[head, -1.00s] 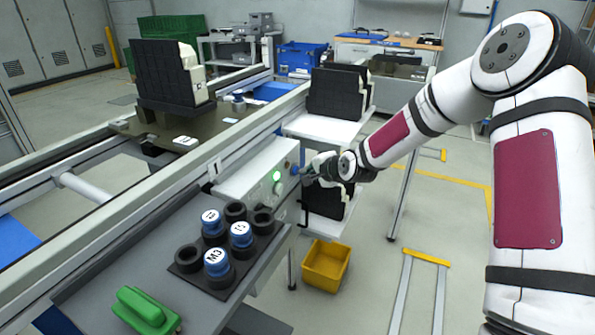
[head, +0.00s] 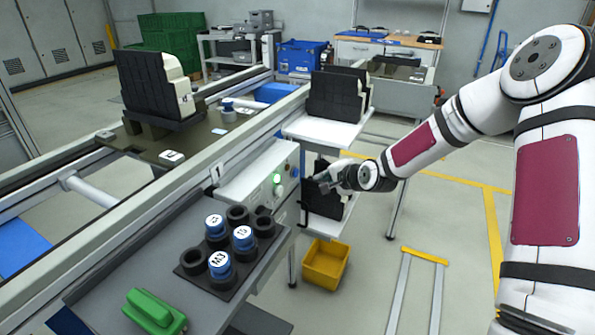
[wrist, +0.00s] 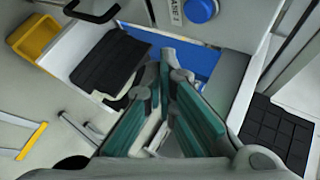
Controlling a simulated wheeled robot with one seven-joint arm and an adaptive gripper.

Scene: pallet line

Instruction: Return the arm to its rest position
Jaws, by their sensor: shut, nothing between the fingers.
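My gripper (head: 322,182) is in front of the line's control box, to the right of its blue button (head: 294,172) and apart from it. The gripper is shut and empty; my arm reaches in from the right. In the wrist view the green-padded fingers (wrist: 164,82) point up the picture, towards a blue surface, and the blue button (wrist: 201,9) is above them. A lit green button (head: 277,178) also shows on the box.
A white shelf (head: 318,133) with black holders stands behind my gripper. A yellow bin (head: 326,265) is on the floor below. A black socket tray (head: 190,271) holds blue-capped parts. A pallet (head: 150,149) with a black fixture is on the conveyor. Floor at right is mostly open.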

